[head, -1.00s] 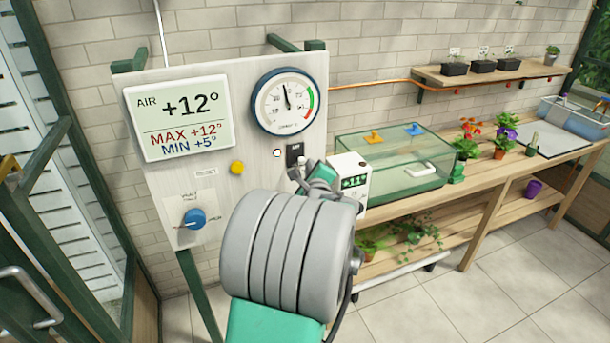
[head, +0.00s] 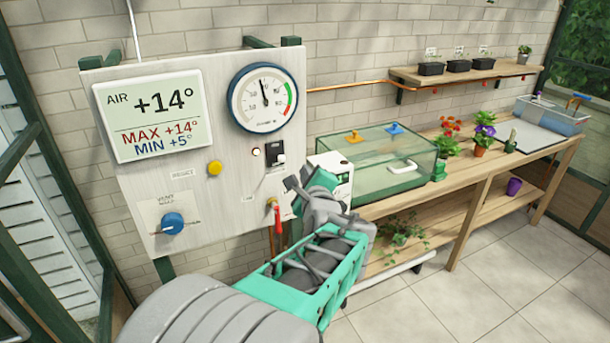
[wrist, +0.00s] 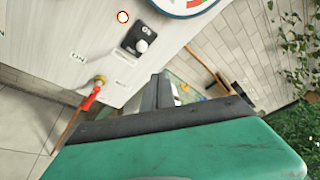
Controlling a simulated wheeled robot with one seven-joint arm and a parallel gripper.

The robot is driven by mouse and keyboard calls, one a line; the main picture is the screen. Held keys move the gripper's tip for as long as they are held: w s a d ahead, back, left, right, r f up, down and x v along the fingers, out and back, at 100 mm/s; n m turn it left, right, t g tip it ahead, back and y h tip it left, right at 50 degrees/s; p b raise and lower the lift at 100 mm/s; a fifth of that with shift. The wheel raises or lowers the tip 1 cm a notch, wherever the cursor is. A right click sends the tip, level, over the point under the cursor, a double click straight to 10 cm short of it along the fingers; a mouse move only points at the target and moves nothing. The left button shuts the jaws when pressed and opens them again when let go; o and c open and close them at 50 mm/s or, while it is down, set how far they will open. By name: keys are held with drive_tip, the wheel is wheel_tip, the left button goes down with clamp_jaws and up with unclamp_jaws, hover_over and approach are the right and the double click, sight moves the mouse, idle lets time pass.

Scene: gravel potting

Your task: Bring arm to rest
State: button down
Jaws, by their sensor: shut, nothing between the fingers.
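My gripper (wrist: 160,92) is shut and empty in the wrist view, its dark fingers together beyond the green hand. In the head view my gripper (head: 294,188) is small, in front of the right side of the control panel (head: 228,180); its exact gap from the panel is unclear. My arm bends in the lower middle of that view. The wrist view shows the panel (wrist: 62,35) at left with a black switch (wrist: 136,40), a lit round lamp (wrist: 123,17) and a red-handled valve (wrist: 88,98).
The panel carries a display (head: 150,115), a dial (head: 262,98), a yellow button (head: 215,167) and a blue knob (head: 173,223). A workbench (head: 470,165) with a glass propagator box (head: 378,165) and potted plants stands right. The floor (head: 500,275) at lower right is clear.

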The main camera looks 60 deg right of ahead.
idle(0.4)
drive_tip(key=w+a+f+n+y, duration=0.4)
drive_tip(key=w+a+n, duration=0.4)
drive_tip(key=w+a, duration=0.15)
drive_tip(key=w+a+f+n+y, duration=0.45)
drive_tip(key=w+a+n, duration=0.35)
drive_tip(key=a, duration=0.3)
drive_tip(key=a+f+n+g+y, duration=0.25)
drive_tip(key=a+n, duration=0.55)
drive_tip(key=a, duration=0.5)
drive_tip(key=s+a+f+n+g+y, duration=0.1)
drive_tip(key=s+a+n, duration=0.3)
drive_tip(key=a+n, duration=0.2)
drive_tip(key=s+a+f+n+g+y, duration=0.1)
drive_tip(key=s+a+n+g, duration=0.1)
drive_tip(key=a+n, duration=0.4)
drive_tip(key=s+a, duration=0.1)
drive_tip(key=a, duration=0.1)
drive_tip(key=shift+s+a+f, duration=0.25)
drive_tip(key=shift+s+a, duration=0.1)
drive_tip(key=shift+s, duration=0.05)
